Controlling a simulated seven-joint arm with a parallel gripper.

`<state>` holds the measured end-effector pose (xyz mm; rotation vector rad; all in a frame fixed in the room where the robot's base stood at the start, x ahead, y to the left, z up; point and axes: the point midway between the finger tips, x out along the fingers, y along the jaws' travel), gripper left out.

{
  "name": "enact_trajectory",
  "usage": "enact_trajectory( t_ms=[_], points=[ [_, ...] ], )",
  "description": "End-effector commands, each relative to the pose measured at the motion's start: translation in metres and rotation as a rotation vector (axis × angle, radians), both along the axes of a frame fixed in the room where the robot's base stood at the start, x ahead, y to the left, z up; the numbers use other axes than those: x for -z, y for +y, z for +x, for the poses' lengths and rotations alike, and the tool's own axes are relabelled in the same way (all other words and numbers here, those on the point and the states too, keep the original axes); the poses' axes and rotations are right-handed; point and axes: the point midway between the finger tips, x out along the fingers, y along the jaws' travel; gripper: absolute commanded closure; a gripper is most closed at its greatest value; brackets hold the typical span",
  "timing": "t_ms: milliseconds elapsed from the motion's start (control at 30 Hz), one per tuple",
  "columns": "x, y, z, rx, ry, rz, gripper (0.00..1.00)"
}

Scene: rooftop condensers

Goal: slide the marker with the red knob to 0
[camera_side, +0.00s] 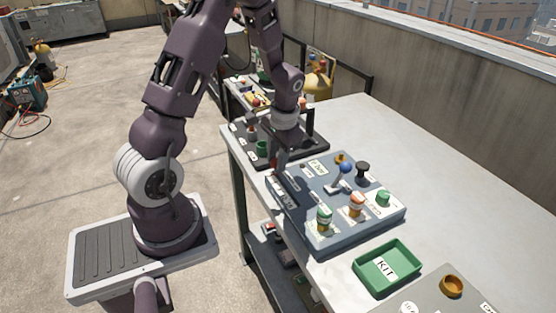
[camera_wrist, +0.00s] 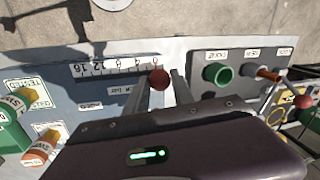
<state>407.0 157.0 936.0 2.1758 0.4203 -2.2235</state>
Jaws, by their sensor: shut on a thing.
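The marker's red knob (camera_wrist: 159,80) is in the wrist view, between the two fingers of my gripper (camera_wrist: 162,92), which is shut on it. The numbered scale (camera_wrist: 115,68) runs along the panel edge, with 16 toward the left and the low end at the right. The knob stands at the right end of the scale, by what looks like the 0 mark.
The panel also carries a blue-topped lever (camera_side: 345,167), a black knob (camera_side: 363,168), and green and orange knobs (camera_side: 356,201). A green KIT tray (camera_side: 387,268) is in front. A dark board with a green cup (camera_side: 262,147) lies beyond my gripper.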

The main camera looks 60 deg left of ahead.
Motion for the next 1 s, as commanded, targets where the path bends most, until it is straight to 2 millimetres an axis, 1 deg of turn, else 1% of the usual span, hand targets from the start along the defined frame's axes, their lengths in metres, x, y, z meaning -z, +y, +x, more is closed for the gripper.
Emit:
enact_trajectory(
  t_ms=[33,133,400,467,567,700,800,900,1000],
  points=[
    [-0.001,0.006,0.001,-0.006,-0.006,0.01,0.69],
    [-0.001,0.006,0.001,-0.007,-0.006,0.01,0.49],
    [-0.001,0.004,0.0,-0.004,-0.004,0.007,0.49],
    [-0.005,0.003,0.001,-0.004,-0.006,0.007,0.49],
    [-0.023,0.0,0.002,-0.003,-0.009,0.009,0.49],
    [-0.052,-0.005,0.003,-0.005,-0.01,0.009,0.49],
    [-0.065,-0.008,0.004,-0.004,-0.007,0.009,0.49],
    [-0.07,-0.009,0.003,-0.005,-0.006,0.008,0.49],
    [-0.071,-0.009,0.003,-0.005,-0.004,0.007,0.49]
  ],
)
